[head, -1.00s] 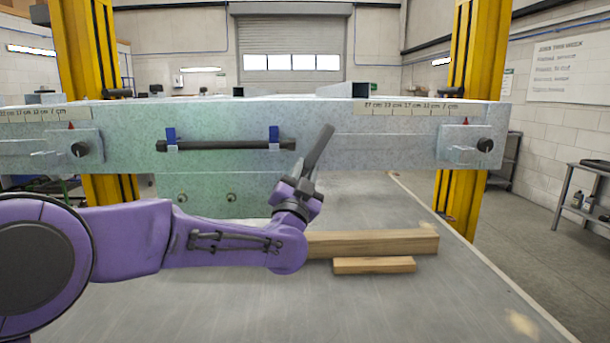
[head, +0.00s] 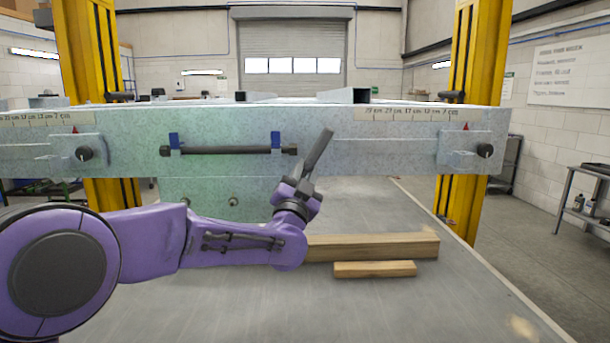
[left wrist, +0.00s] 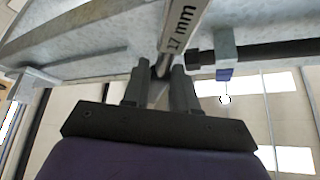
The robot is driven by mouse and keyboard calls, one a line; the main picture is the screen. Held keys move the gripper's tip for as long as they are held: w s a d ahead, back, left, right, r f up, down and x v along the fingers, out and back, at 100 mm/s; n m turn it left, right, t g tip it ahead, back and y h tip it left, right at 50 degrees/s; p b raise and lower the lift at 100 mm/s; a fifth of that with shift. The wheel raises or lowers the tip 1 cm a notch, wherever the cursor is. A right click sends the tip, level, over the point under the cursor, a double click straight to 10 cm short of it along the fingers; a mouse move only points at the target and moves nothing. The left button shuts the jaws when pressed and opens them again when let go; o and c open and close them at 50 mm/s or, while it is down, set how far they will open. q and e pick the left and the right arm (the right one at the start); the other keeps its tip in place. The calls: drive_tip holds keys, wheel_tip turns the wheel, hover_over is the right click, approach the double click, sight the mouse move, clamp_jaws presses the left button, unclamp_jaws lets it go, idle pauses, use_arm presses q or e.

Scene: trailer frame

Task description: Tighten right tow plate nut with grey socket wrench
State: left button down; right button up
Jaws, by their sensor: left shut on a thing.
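My left gripper (head: 297,193) is shut on a grey wrench (head: 317,150), which points up and slightly right in front of the beam (head: 350,150). In the left wrist view, the wrench (left wrist: 182,28) rises from between the fingertips (left wrist: 160,82) and is marked 17 mm. A pale metal plate (head: 198,205) hangs below the beam, left of the gripper, with a left nut (head: 166,203) and a right nut (head: 233,201). The wrench is apart from both nuts in the picture. Its socket end cannot be made out. My right gripper is out of view.
A dark bar (head: 220,150) hangs on two blue-tipped brackets on the beam's front. Sliding stops with black knobs sit near the left (head: 85,154) and right (head: 485,150) beam ends. Two wooden blocks (head: 390,245) lie on the table (head: 440,300). Yellow posts (head: 470,90) stand behind.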

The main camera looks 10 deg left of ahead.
use_arm(q)
drive_tip(key=shift+w+a+r, duration=0.1)
drive_tip(key=shift+w+r, duration=0.05)
drive_tip(key=shift+w+a+p, duration=0.2)
drive_tip(key=shift+w+p, duration=0.1)
drive_tip(key=shift+w, duration=0.4)
drive_tip(key=c, duration=1.6)
unclamp_jaws()
clamp_jaws()
